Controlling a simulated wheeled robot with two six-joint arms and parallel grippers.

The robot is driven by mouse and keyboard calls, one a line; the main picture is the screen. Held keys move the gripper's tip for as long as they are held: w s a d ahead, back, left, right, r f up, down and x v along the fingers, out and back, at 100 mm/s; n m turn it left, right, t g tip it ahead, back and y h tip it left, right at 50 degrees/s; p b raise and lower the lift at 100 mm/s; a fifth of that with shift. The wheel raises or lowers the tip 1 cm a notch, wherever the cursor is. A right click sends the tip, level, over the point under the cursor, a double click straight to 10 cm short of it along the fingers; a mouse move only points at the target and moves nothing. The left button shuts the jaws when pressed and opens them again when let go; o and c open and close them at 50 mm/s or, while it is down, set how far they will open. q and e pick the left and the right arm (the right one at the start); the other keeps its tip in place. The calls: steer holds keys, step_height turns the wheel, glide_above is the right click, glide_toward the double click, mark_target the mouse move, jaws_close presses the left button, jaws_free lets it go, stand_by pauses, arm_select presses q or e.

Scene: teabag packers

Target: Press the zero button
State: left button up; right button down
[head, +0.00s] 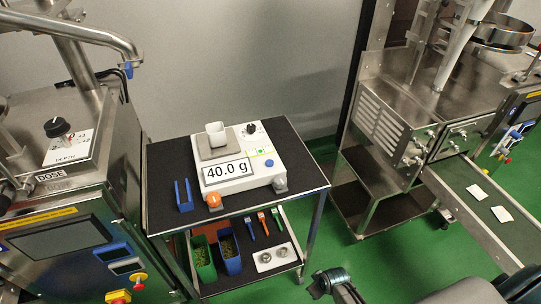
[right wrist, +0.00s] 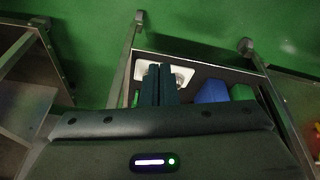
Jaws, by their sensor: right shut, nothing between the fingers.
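The white scale (head: 281,180) stands on the black top of a cart in the head view. Its display (head: 226,171) reads 40.0 g. A square white cup (head: 216,134) sits on its grey weighing plate (head: 208,153). Right of the display is a small panel (head: 262,152) with a green mark; its button labels are too small to read, so I cannot tell which is zero. My right gripper (right wrist: 158,72) is shut and empty in the right wrist view, with the cart's lower shelf behind it, apart from the scale. My left gripper is not in view.
On the cart top (head: 165,160) are a blue holder (head: 183,195) and an orange knob (head: 213,200) by the scale. Steel machines flank the cart; green floor is open at front right.

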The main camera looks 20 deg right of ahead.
steer(key=w+a+r+n+t+y+p, duration=0.15)
steer(key=w+r, duration=0.25)
steer(key=r, duration=0.4)
steer(key=w+a+r+n+g+h+p, duration=0.1)
steer(key=w+r+p, duration=0.1)
steer(key=w+r, duration=0.45)
step_height(320, 180, up, 38)
steer(key=n+t+y+p, duration=0.3)
steer(key=n+y+p, duration=0.25)
steer(key=n, duration=0.55)
glide_above(273, 163)
steer(key=shift+r+p, duration=0.15)
steer(key=shift+p, duration=0.3)
step_height(273, 163, down, 7)
steer(key=b, duration=0.6)
steer(key=shift+f, duration=0.2)
steer(key=shift+f+b, duration=0.35)
steer(key=shift+f, duration=0.4)
steer(key=shift+f, duration=0.4)
